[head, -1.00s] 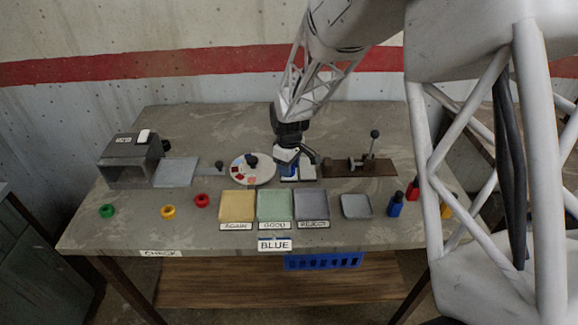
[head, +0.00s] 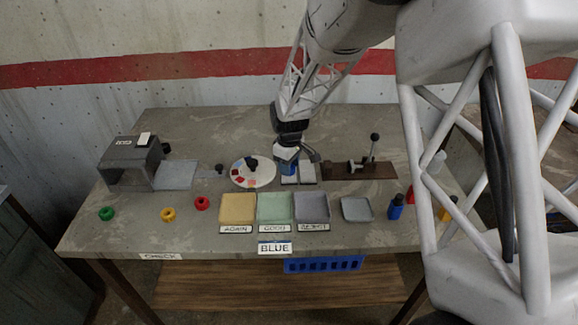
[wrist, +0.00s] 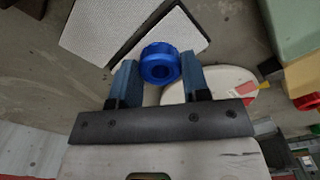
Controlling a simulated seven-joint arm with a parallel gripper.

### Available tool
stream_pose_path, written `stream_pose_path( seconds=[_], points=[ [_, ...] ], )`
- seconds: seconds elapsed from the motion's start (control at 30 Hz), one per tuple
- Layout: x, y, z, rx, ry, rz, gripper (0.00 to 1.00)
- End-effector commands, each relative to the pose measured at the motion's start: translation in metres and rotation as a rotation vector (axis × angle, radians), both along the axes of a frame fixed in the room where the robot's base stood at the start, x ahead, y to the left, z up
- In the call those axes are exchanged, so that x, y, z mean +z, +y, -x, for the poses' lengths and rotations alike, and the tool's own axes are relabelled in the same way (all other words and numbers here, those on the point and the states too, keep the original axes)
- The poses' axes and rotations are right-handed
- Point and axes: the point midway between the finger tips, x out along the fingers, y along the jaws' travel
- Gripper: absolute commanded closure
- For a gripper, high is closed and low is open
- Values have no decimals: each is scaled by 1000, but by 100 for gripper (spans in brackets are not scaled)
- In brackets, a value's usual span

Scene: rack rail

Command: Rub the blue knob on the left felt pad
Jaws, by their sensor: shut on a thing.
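My gripper (head: 291,158) is shut on the blue knob (wrist: 160,63), a ring-shaped piece held between the two fingertips in the wrist view. In the head view the knob (head: 289,169) shows just below the fingers, at the back edge of the left felt pad (head: 289,180). The right felt pad (head: 308,173) lies beside it, uncovered. In the wrist view, turned about, the left pad (wrist: 185,40) is partly hidden behind the knob and the other pad (wrist: 115,30) is farther left. I cannot tell whether the knob touches the pad.
A round white dial (head: 240,178) stands close left of the pads, and a brown fixture with a lever (head: 374,150) stands right. Yellow (head: 238,208), green (head: 275,207) and grey (head: 311,206) trays lie in front. Green, yellow and red rings sit front left.

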Motion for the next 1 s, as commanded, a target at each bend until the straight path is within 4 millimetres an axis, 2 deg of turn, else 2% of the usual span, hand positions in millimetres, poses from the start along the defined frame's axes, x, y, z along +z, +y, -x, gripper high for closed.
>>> stream_pose_path(
  seconds=[1.0],
  points=[
    [0,0,-20,0,-1,0,100]
  ],
)
